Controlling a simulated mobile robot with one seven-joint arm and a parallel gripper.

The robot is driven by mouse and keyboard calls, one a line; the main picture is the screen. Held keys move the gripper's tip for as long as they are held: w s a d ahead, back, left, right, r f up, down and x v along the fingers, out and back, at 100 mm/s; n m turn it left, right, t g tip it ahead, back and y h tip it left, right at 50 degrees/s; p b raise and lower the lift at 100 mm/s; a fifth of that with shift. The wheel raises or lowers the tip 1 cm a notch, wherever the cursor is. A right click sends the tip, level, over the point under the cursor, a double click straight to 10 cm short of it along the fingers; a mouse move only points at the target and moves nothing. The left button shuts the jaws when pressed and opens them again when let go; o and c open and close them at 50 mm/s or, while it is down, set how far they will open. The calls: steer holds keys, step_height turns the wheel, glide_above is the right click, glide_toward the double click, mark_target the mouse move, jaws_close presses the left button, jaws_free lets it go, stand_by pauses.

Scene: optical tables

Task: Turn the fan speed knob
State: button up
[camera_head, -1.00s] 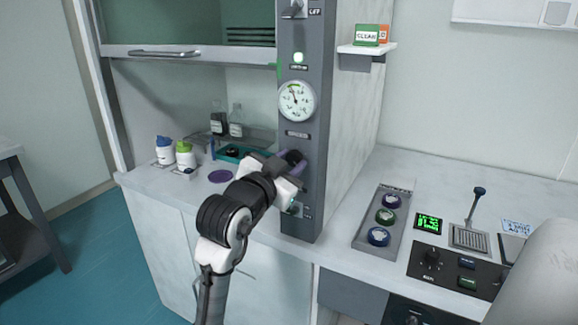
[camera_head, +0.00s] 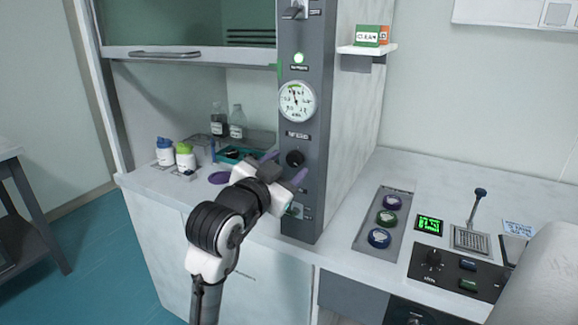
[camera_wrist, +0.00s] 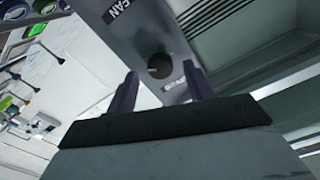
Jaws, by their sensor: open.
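The fan speed knob (camera_head: 295,158) is a round black knob on the grey control column (camera_head: 312,188), below the white gauge. In the wrist view the knob (camera_wrist: 160,66) lies beyond and between my two fingertips, next to a label that is hard to read. My gripper (camera_head: 285,168) is open, with its purple fingers apart, in front of the column and a little below the knob in the head view. In the wrist view my gripper (camera_wrist: 158,88) shows nothing between its fingers. The knob appears clear of both fingers.
The gauge (camera_head: 297,101) and a lit green lamp (camera_head: 299,58) sit above the knob. White bottles (camera_head: 186,156) stand on the hood's worktop at left. A panel of round buttons (camera_head: 384,219) and a lever (camera_head: 475,205) are on the right bench.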

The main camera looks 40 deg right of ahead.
steer(key=b+v, duration=0.2)
steer(key=v, duration=1)
steer(key=shift+f, duration=0.1)
